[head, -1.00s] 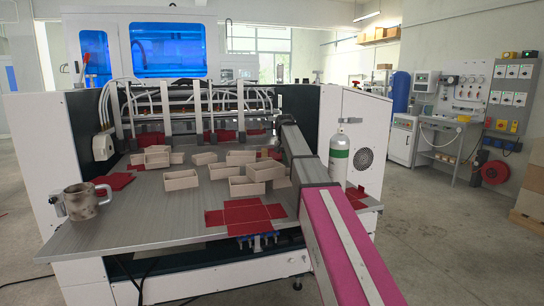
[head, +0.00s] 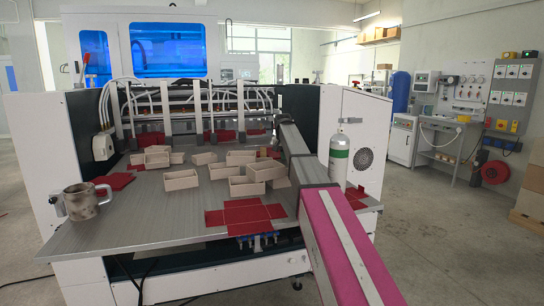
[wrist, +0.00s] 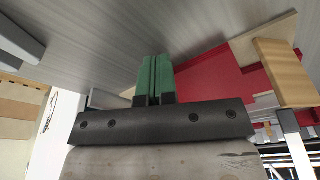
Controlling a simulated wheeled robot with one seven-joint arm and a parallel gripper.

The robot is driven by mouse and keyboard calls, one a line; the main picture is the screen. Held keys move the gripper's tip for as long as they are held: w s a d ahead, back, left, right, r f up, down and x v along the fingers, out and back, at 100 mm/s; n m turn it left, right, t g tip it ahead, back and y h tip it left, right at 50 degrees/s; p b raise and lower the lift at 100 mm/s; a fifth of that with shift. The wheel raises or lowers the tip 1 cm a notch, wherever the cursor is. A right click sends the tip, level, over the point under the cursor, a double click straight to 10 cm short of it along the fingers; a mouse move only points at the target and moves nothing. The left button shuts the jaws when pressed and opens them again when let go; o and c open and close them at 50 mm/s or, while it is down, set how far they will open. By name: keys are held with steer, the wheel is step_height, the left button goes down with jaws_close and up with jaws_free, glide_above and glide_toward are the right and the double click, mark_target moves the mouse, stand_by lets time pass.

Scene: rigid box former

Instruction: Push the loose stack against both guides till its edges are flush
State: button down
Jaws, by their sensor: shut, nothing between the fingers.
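In the wrist view my gripper (wrist: 155,78) has its two green fingers pressed together with nothing between them. A flat red stack (wrist: 222,78) lies just right of the fingertips. Whether they touch it I cannot tell. A pale bar (wrist: 262,38) and a tan wooden block (wrist: 284,72), which look like the two guides, stand by the stack's right side. Whether its edges are flush there cannot be seen. In the head view a small red patch (head: 276,155) shows beside my arm, among the boxes. My gripper is hidden there.
Several open tan boxes (head: 182,179) stand mid-table. A red cross-shaped blank (head: 245,213) lies at the front. A metal mug (head: 82,201) and red sheets (head: 115,182) are at left. A gas cylinder (head: 339,160) stands right of my arm. The front-left table (head: 150,225) is clear.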

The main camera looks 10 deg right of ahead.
steer(key=shift+r, duration=0.1)
step_height(320, 180, up, 9)
steer(key=s, duration=0.1)
stand_by(1.3)
steer(key=shift+s+d, duration=0.1)
